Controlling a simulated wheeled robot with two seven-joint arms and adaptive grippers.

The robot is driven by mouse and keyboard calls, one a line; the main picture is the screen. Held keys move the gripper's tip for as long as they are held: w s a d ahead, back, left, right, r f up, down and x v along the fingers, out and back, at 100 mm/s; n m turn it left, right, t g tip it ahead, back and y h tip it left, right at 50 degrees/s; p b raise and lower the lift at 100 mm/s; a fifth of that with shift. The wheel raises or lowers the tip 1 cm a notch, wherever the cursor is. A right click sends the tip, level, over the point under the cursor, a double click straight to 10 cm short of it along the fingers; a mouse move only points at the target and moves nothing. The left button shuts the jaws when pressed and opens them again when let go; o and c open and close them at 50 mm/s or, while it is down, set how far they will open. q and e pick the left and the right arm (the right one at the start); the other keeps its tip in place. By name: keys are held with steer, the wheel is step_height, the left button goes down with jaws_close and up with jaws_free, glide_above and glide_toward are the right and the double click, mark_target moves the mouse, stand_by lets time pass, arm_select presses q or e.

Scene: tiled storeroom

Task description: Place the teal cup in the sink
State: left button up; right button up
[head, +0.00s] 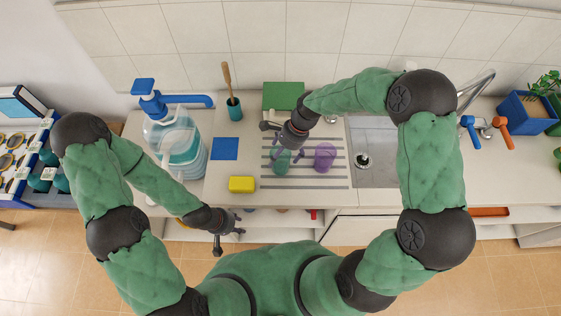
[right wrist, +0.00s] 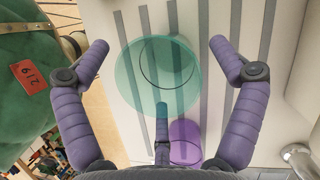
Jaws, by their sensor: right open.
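The see-through teal cup (head: 281,163) stands on the grey-striped drainboard (head: 335,183) left of the sink. The sink basin (head: 375,176) is on the right, partly hidden by my right arm. My right gripper (head: 281,143) is over the teal cup and partly covers it in the head view. In the right wrist view the right gripper (right wrist: 158,58) is open, its fingers spread on either side of the teal cup (right wrist: 150,95), apart from it. My left gripper (head: 230,236) hangs in front of the counter, empty, its fingers apart.
A see-through purple cup (head: 325,156) stands close to the right of the teal cup, also seen in the right wrist view (right wrist: 185,142). A yellow sponge (head: 242,184), blue square (head: 225,148), brush holder (head: 234,108) and large pump bottle (head: 178,140) are to the left.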

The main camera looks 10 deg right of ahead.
steer(key=shift+a+f, duration=0.2)
steer(key=shift+f, duration=0.1)
steer(key=c, duration=1)
steer(key=shift+r, duration=0.6)
steer(key=s+a+r, duration=0.2)
steer(key=s+r, duration=0.2)
steer(key=s+a+r+p, duration=0.1)
steer(key=s+a+r, duration=0.1)
steer(key=s+r, duration=0.2)
steer(key=s+a+r+p, duration=0.1)
steer(key=s+a+r, duration=0.2)
steer(key=s, duration=0.1)
steer(key=shift+s+r, duration=0.1)
steer(key=shift+r, duration=0.3)
